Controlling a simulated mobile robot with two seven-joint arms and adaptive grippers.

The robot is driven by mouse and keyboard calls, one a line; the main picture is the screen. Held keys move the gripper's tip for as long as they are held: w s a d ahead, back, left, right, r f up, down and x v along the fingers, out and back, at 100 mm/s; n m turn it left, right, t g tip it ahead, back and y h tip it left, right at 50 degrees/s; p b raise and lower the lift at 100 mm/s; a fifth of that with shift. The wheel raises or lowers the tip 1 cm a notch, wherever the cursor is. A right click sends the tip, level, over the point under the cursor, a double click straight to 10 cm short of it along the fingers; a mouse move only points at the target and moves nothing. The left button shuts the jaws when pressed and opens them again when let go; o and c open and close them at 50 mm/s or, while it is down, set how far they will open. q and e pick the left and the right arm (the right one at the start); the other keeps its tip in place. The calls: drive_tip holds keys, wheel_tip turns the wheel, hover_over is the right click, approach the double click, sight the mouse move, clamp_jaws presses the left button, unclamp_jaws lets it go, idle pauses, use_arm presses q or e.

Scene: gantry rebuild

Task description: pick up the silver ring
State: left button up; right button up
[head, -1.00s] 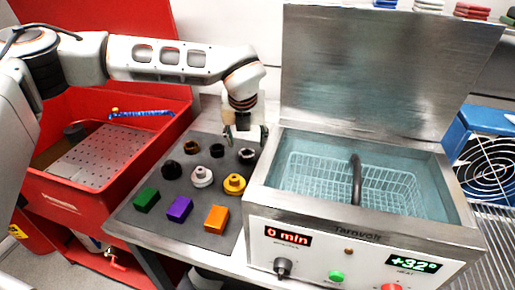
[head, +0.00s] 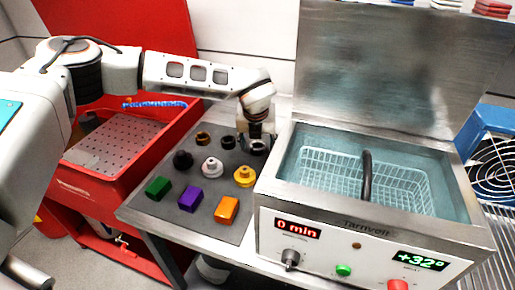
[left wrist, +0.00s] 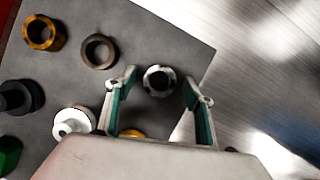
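The silver ring (head: 257,151) stands at the back right of the dark mat, close to the steel bath. In the left wrist view the silver ring (left wrist: 149,84) shows as a round band with a dark hole, between the fingertips. My left gripper (head: 256,138) is over it, pointing down. In the left wrist view the two green-lined fingers of my left gripper (left wrist: 160,76) are apart, one on each side of the ring, with gaps. Its fingers partly cover the ring in the head view. My right gripper is not in view.
A bronze ring (head: 203,139) and a brown ring (head: 228,142) stand left of it. Black (head: 183,160), white (head: 212,168) and yellow (head: 244,177) knobbed pieces and coloured blocks (head: 189,199) are in front. The steel bath (head: 262,185) is a tall obstacle at right.

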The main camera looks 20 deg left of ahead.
use_arm(q)
drive_tip(key=c, duration=1.2)
drive_tip(key=shift+o, duration=0.3)
drive_tip(key=shift+r, duration=0.1)
